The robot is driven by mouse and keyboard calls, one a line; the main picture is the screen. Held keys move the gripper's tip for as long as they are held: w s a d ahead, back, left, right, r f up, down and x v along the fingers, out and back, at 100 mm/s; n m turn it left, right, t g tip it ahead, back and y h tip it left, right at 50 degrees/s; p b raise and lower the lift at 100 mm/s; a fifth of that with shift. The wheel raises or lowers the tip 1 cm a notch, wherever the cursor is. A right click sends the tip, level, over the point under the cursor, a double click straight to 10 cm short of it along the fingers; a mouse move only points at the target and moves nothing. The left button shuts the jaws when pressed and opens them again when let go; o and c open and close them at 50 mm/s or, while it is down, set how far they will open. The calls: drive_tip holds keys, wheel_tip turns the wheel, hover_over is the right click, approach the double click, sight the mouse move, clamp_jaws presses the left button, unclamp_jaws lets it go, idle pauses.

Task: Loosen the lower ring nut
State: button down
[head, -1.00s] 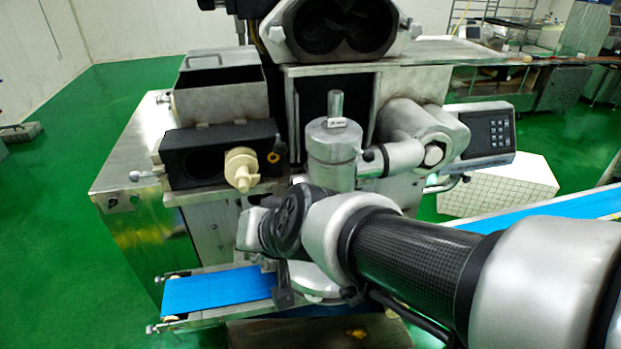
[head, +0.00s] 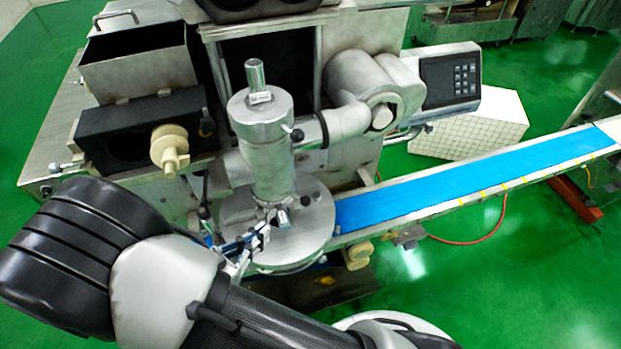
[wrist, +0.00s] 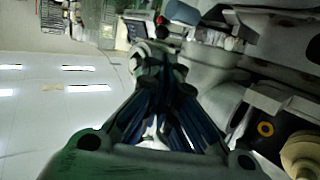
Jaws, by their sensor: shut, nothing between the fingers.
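An upright grey metal cylinder (head: 262,150) stands on a wide round metal disc (head: 312,222) at the front of the machine. The lower ring nut appears to be the collar (head: 268,198) at the cylinder's foot, partly hidden by small fittings and my gripper. My gripper (head: 264,232) comes in from the lower left, over the disc's front left part, close to the collar. Whether it touches the collar cannot be told. In the wrist view my gripper's fingers (wrist: 160,85) converge and are shut, holding nothing.
A blue conveyor belt (head: 470,190) runs off to the right from the disc. A side pipe (head: 345,122) joins the cylinder to the machine. A cream knob (head: 169,148) sticks out at the left of the machine, and a keypad panel (head: 452,80) stands at the right.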

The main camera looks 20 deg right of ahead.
drive_tip(key=b, duration=0.2)
approach(305, 198)
drive_tip(key=x, duration=0.5)
drive_tip(key=shift+w+d+f, duration=0.1)
drive_tip(key=shift+w+d, duration=0.1)
drive_tip(key=shift+d, duration=0.15)
drive_tip(key=shift+d, duration=0.1)
